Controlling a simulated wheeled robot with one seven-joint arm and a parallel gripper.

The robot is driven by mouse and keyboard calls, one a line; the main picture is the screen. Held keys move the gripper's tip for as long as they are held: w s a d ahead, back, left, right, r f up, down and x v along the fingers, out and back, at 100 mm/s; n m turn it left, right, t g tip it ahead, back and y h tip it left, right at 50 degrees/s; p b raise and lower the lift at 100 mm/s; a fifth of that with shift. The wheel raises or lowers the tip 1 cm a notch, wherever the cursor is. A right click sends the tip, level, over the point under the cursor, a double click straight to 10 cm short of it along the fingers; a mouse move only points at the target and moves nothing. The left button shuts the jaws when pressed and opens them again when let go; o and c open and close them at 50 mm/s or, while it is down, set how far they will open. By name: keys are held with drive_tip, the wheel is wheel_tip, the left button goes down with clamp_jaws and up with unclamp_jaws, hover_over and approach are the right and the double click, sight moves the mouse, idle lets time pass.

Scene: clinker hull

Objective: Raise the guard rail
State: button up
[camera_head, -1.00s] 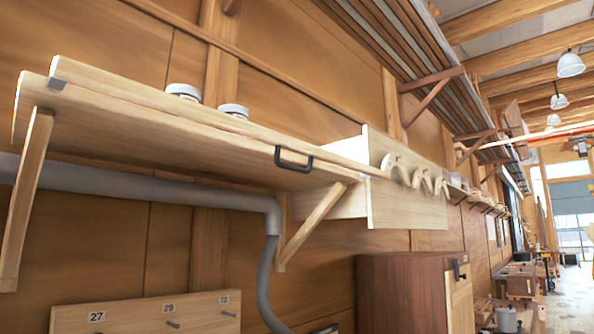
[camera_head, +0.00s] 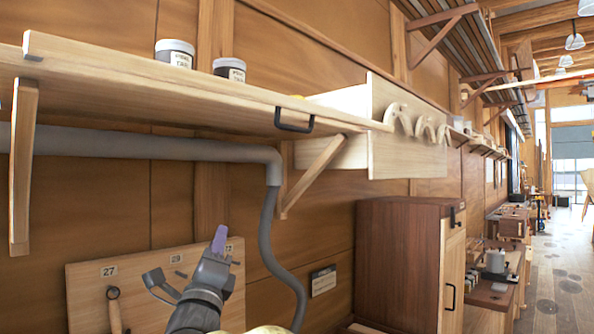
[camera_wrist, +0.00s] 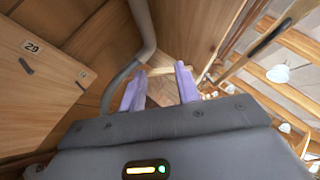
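The guard rail (camera_head: 160,82) appears to be the long pale wooden strip along the front edge of the wall shelf, lying low, with a grey fitting at its left end. A black bar handle (camera_head: 294,121) hangs at its right part; a dark bar that looks like this handle shows at the upper right of the wrist view (camera_wrist: 268,38). My gripper (camera_head: 219,240) is below the shelf, apart from the handle and lower left of it in the head view. In the wrist view my gripper's purple fingers (camera_wrist: 159,86) stand apart with nothing held.
Two lidded jars (camera_head: 175,53) stand on the shelf behind the rail. A wooden bracket (camera_head: 312,176) and a grey pipe (camera_head: 150,147) lie under the shelf. A numbered tool board (camera_head: 88,285) is low on the wall. A brown cabinet (camera_head: 395,265) stands to the right.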

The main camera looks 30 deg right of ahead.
sight(297, 130)
drive_tip(key=s+d+r+m+g+h, duration=0.2)
drive_tip(key=s+r+m+g+h, duration=0.2)
drive_tip(key=m, duration=0.6)
drive_tip(key=s+d+r+m+g+h+p, duration=0.1)
drive_tip(key=s+r+m+g+h, duration=0.3)
drive_tip(key=r+m+g+h, duration=0.2)
drive_tip(key=m+g+h, duration=0.2)
drive_tip(key=m+h, duration=0.1)
drive_tip(key=m, duration=0.1)
drive_tip(key=shift+s+d+m+g+h, duration=0.15)
drive_tip(key=shift+d+m+g+h, duration=0.15)
drive_tip(key=shift+d+m+h, duration=0.1)
drive_tip(key=shift+r+p, duration=0.2)
drive_tip(key=shift+p, duration=0.1)
drive_tip(key=p+x, duration=0.9)
drive_tip(key=x, duration=0.7)
drive_tip(key=shift+r+p, duration=0.15)
drive_tip(key=shift+p, duration=0.2)
drive_tip(key=shift+w+d+r, duration=0.25)
drive_tip(key=shift+d, duration=0.15)
clamp_jaws()
